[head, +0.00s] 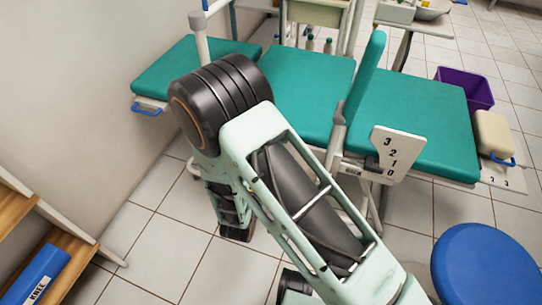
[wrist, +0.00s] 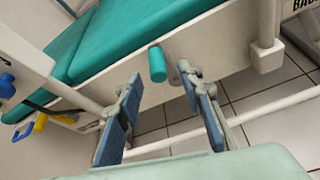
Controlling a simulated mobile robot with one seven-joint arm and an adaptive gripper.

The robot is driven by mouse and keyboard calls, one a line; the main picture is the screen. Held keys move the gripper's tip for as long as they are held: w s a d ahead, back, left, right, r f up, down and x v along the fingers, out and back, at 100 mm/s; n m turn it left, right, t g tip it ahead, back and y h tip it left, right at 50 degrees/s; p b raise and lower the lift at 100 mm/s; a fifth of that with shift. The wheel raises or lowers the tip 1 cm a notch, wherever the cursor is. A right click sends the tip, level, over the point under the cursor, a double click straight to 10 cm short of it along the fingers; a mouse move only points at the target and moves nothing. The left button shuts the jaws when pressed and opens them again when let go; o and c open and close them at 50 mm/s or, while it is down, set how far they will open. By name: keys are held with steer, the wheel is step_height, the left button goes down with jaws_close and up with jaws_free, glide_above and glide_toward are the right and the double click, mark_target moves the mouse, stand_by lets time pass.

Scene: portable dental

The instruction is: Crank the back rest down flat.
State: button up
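The back rest (head: 364,75) is a teal panel standing steeply up from the couch in the head view. Beside its hinge is a white scale plate (head: 398,155) marked 3, 2, 1, 0, with a dark part at its left edge; I cannot tell its exact reading. In the wrist view a short teal crank grip (wrist: 157,64) sticks out beside the white couch frame. My gripper (wrist: 160,82) is open, its blue-padded fingers spread, with the grip showing between and just beyond the tips. I cannot tell whether they touch. My arm hides the gripper in the head view.
Teal couch cushions (head: 310,88) lie flat on both sides of the back rest. Blue handles stand at the left end (head: 147,110) and right end (head: 503,161). A blue stool (head: 487,265) is at the lower right, a wooden shelf (head: 65,240) at the lower left.

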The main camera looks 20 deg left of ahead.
steer(key=v, duration=0.6)
steer(key=shift+d, duration=0.1)
stand_by(0.3)
